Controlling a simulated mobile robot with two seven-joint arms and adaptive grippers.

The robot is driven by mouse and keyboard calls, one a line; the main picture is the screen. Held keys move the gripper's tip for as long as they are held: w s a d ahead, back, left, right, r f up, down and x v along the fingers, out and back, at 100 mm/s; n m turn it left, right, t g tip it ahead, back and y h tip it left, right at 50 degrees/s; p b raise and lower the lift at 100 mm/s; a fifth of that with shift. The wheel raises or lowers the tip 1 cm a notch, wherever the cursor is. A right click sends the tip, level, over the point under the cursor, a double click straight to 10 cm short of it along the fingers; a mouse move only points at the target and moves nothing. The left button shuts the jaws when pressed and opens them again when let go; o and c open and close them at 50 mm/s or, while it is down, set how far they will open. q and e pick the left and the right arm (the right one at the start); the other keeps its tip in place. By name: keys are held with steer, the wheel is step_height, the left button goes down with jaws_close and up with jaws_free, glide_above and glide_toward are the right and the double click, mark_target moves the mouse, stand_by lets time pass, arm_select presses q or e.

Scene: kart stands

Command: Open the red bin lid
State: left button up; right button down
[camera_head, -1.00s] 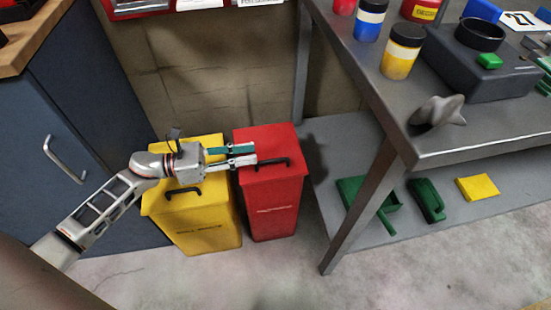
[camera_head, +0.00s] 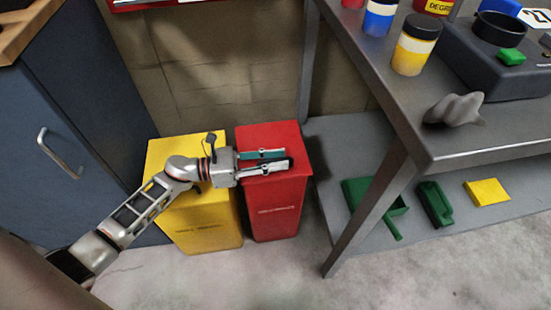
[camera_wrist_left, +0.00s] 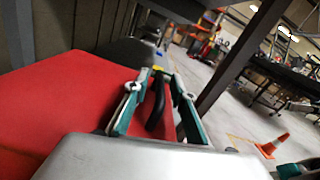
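The red bin (camera_head: 276,207) stands upright beside the yellow bin, with its red lid (camera_head: 265,132) down. My left gripper (camera_head: 287,160) reaches over the lid from the left, its two fingers spread. The lid's black handle is mostly hidden by the fingers in the head view. In the left wrist view the handle (camera_wrist_left: 156,103) lies between the open fingers (camera_wrist_left: 161,77), with gaps beside it. The red lid (camera_wrist_left: 62,100) fills the left of that view. Whether a finger touches the lid cannot be told. My right gripper is not in view.
The yellow bin (camera_head: 208,228) stands under my left arm. A blue cabinet (camera_head: 75,120) is at left. A grey metal table (camera_head: 470,140) with paint jars stands at right, its leg (camera_head: 372,212) close to the red bin. Green and yellow items lie on its lower shelf.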

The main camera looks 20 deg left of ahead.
arm_select(q)
steer(key=shift+c, duration=0.4)
jaws_close()
